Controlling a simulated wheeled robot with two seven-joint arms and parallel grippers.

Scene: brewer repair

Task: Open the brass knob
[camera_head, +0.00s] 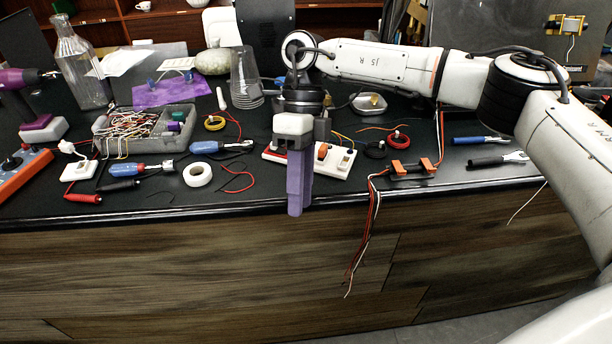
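A small brass fitting (565,24), which looks like the brass knob, sits on the dark upright panel (500,35) at the top right. A white strip hangs below it. It is too small to tell whether it is open or closed. My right gripper (299,206) points down in front of the bench's front edge, left of and far from the brass fitting. Its purple fingers overlap in this view, so any gap between them is hidden. Nothing shows held in it. My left gripper is not in view.
A power strip (333,161) lies behind my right gripper. Blue-handled tools, tape rolls, a wire box (145,135) and a glass bottle (72,60) crowd the black bench (440,192). Wires (370,220) hang over its front edge. My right arm spans the right side.

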